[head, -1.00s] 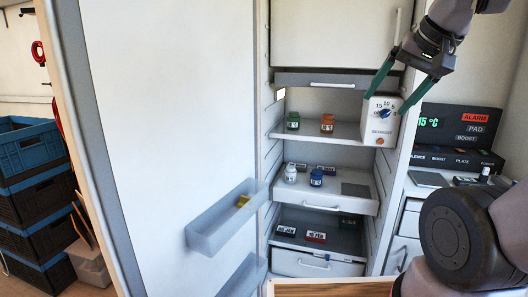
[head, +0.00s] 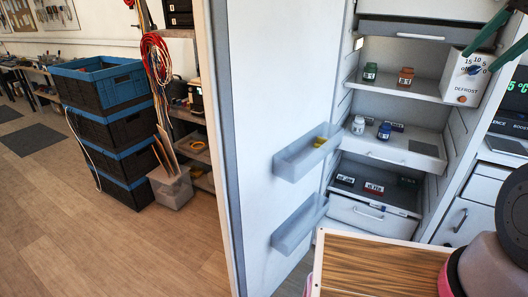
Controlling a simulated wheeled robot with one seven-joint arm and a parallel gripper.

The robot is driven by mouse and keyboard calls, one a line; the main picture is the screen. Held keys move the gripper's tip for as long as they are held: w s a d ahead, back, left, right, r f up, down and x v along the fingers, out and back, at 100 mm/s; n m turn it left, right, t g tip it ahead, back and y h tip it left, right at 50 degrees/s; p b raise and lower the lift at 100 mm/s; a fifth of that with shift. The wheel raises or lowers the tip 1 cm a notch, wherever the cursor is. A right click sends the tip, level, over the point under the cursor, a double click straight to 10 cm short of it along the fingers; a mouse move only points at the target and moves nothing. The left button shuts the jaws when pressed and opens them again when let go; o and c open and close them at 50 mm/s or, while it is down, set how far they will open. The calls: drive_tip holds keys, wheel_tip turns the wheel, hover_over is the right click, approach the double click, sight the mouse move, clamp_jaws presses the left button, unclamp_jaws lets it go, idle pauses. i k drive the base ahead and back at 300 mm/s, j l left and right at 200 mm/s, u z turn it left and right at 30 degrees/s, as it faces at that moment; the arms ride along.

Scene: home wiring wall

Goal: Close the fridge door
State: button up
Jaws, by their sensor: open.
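The fridge door (head: 268,90) stands wide open on the left side of the fridge, its inner face toward me. Two grey door bins (head: 291,163) are on it, the upper one with a small yellow item inside. The open fridge (head: 440,133) shows shelves with small jars and a drawer. My gripper (head: 496,62) is at the upper right edge, partly cut off, its green fingers apart in front of the defrost dial box (head: 467,80). Whether it touches the dial cannot be told. It is well away from the door.
A wood-topped surface (head: 380,268) stands low in front of the fridge. Stacked blue and black crates (head: 112,150), a clear bin (head: 172,187) and a shelf with cables stand left of the door. The wooden floor (head: 130,250) in front of them is clear. A control panel (head: 512,118) is at right.

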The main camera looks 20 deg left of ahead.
sight(269, 69)
drive_tip(key=k+j+z, duration=0.15)
drive_tip(key=j, duration=0.25)
drive_tip(key=j+z, duration=0.15)
drive_tip(key=j, duration=0.3)
drive_tip(key=k+j+z, duration=0.15)
drive_tip(key=j, duration=0.25)
drive_tip(key=j+z, duration=0.1)
drive_tip(key=j, duration=0.3)
drive_tip(key=k+j+z, duration=0.1)
drive_tip(key=j, duration=0.3)
drive_tip(key=k+j, duration=0.1)
drive_tip(key=j, duration=0.35)
drive_tip(key=j+z, duration=0.15)
drive_tip(key=j, duration=0.25)
drive_tip(key=k+j+z, duration=0.1)
drive_tip(key=j, duration=0.25)
drive_tip(key=k+j+z, duration=0.1)
drive_tip(key=j, duration=0.3)
drive_tip(key=k+j, duration=0.2)
drive_tip(key=j, duration=0.15)
drive_tip(key=l+z, duration=0.1)
